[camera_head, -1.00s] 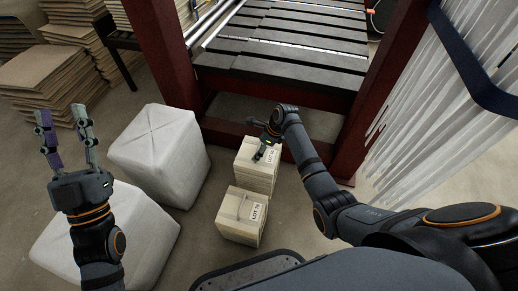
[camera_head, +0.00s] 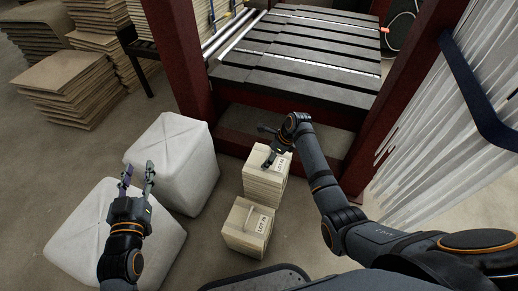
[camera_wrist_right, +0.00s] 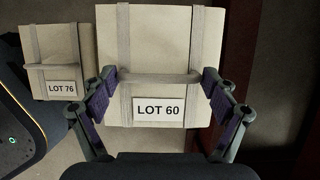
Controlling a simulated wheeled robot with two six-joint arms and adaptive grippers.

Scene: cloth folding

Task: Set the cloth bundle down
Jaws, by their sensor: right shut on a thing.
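The beige cloth bundle labelled LOT 60 (camera_head: 264,187) is upright near the dark red frame, with pale straps around it. My right gripper (camera_head: 271,158) is at its top. In the right wrist view the two fingers of my right gripper (camera_wrist_right: 161,82) are at either end of the bundle's (camera_wrist_right: 160,40) cross strap, shut on it. I cannot tell whether its underside touches the floor. A second bundle labelled LOT 76 (camera_head: 240,241) stands just nearer, and also shows in the right wrist view (camera_wrist_right: 52,45). My left gripper (camera_head: 138,178) is open and empty, over the white wrapped blocks.
Two white wrapped blocks, one farther (camera_head: 172,150) and one nearer (camera_head: 80,235), stand left of the bundles. A dark slatted platform (camera_head: 300,55) in a red frame (camera_head: 187,60) is behind. Pale strips (camera_head: 440,130) hang at the right. Flat board stacks (camera_head: 65,90) are at back left.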

